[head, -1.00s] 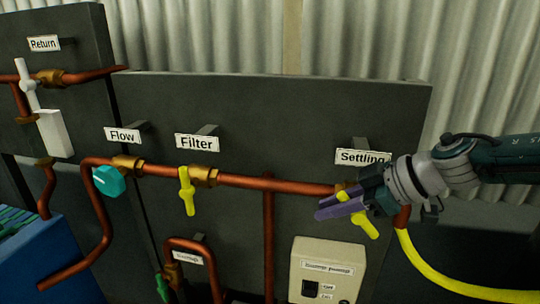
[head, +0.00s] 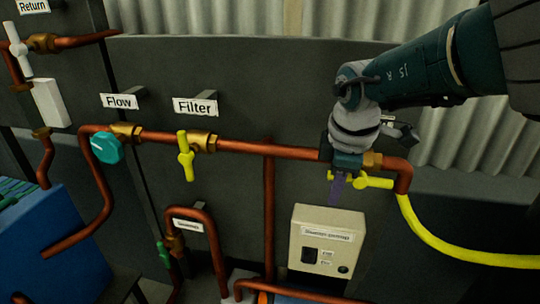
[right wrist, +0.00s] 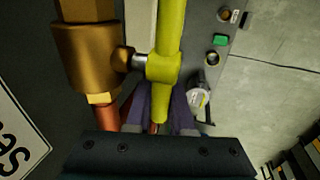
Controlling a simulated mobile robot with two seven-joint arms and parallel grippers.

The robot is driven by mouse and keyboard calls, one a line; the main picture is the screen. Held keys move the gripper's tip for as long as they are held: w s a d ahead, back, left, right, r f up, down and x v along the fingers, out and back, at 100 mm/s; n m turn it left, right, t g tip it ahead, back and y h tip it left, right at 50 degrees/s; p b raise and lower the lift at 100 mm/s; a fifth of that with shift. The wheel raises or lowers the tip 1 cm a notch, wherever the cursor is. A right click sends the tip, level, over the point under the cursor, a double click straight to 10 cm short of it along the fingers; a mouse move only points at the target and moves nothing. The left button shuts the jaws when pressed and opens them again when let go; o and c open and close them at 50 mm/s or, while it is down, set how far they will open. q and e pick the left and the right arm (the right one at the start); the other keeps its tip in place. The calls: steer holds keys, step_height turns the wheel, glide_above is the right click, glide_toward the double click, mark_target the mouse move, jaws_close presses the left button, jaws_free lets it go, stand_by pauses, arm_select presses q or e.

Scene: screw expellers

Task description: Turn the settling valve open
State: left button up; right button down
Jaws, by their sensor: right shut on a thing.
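The handle now lies roughly level, along the pipe. My right gripper (head: 338,188) reaches down from above and is shut on the handle's left part; its purple fingers partly show. In the right wrist view the yellow handle (right wrist: 167,40) runs down between the purple fingers (right wrist: 161,110), beside the brass body (right wrist: 87,57). My left gripper is not in view.
The Filter valve's yellow handle (head: 186,157) hangs down; the teal Flow knob (head: 107,148) is farther left. A beige switch box (head: 325,245) stands just below my right gripper. A yellow hose (head: 440,245) curves away at right. A blue machine (head: 60,250) is at lower left.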

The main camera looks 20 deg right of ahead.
steer(key=shift+d+f+h+b, duration=0.1)
steer(key=shift+f+h+b, duration=0.1)
steer(key=shift+h+b, duration=0.1)
steer(key=shift+s, duration=0.1)
steer(key=c, duration=0.8)
jaws_free()
steer(key=shift+r, duration=0.1)
steer(key=p+v, duration=0.9)
steer(key=p, duration=0.4)
steer(key=shift+r+p, duration=0.4)
steer(key=shift+r, duration=0.05)
